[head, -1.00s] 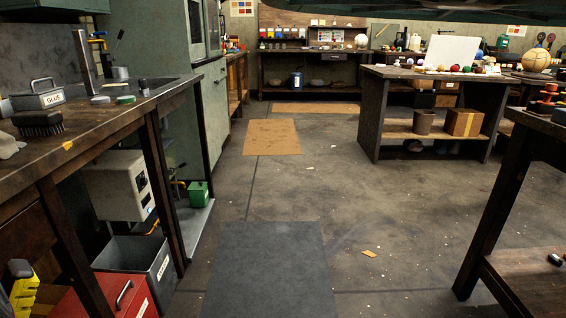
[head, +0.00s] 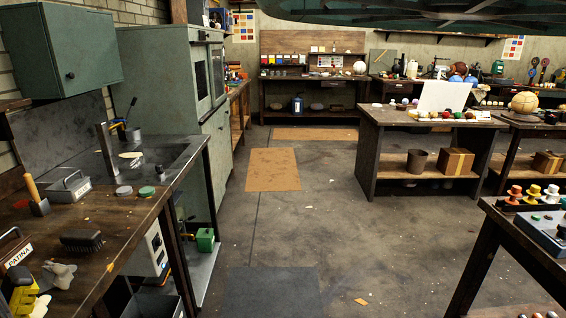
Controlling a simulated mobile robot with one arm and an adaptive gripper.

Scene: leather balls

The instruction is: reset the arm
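My gripper and arm are not in view in the head view. The task names no other object. The view looks down a workshop aisle between benches. The leather balls of the scene include a large tan ball (head: 525,102) on the right bench and a row of small coloured balls (head: 445,115) along the middle table.
A wooden bench (head: 120,215) with a sink and tools runs along the left. A middle table (head: 372,155) and a right front bench (head: 490,240) stand on the right. Mats (head: 272,170) lie on the open floor (head: 325,215) between them. A dark green structure (head: 400,12) hangs overhead.

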